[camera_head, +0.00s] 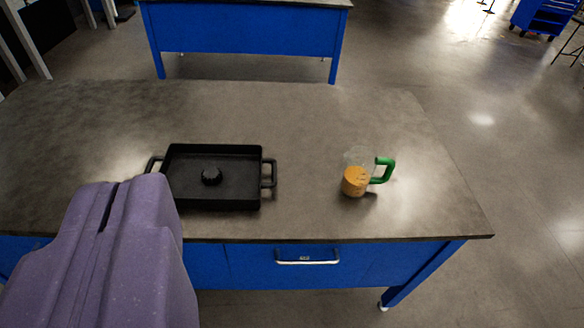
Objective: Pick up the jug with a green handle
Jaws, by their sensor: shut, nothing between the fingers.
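The jug (355,179) stands upright on the right part of the grey worktop (310,120). Its upper part is clear, its lower part looks orange, and its green handle (387,171) points right. My gripper (125,192) is the purple shape at the lower left of the view. It is shut and empty, well to the left of the jug and nearer to the camera. It covers part of the worktop's front edge.
A black rectangular pan (240,188) with side handles and a round black knob (211,176) in it lies left of the jug. The worktop is clear between them. The bench has a blue front with a drawer handle (307,262). Another blue bench (245,30) stands behind.

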